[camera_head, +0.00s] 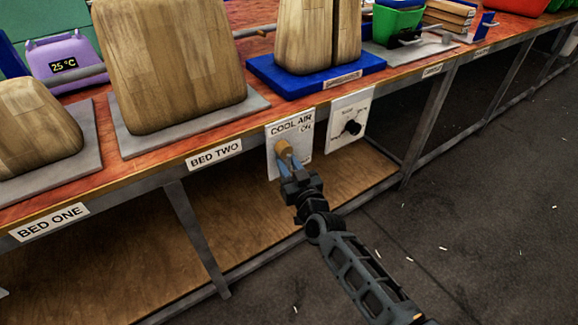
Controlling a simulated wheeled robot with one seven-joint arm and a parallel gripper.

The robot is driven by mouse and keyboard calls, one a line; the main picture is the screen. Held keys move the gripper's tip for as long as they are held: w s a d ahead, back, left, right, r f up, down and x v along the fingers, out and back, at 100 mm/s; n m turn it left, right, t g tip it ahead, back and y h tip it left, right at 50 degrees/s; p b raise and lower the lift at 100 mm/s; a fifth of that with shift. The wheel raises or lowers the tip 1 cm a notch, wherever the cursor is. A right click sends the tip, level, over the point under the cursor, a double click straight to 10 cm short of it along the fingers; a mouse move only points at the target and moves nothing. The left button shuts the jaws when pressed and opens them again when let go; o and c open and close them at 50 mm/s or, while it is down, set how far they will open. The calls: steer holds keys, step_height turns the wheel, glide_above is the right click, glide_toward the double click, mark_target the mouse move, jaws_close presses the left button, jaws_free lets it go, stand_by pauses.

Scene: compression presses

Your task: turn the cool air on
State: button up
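The white panel (272,165) marked "COOL AIR" hangs on the front edge of the bench, below the blue platform. "ON" is printed at its upper right. A tan wooden-looking knob or handle (284,147) sticks out of the panel's middle, with its top leaning a little left. My gripper (286,160) reaches up from the lower right, and its fingertips are at the handle, touching it or very close. The fingers cover the handle's lower part. I cannot tell whether they are closed on it.
A second white panel (362,113) with a black knob (352,128) is just right. Wooden blocks stand on grey plates and a blue platform (328,79) above. A purple device (62,61) reads 25 °C. A bench leg (197,238) stands at left.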

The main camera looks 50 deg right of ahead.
jaws_close()
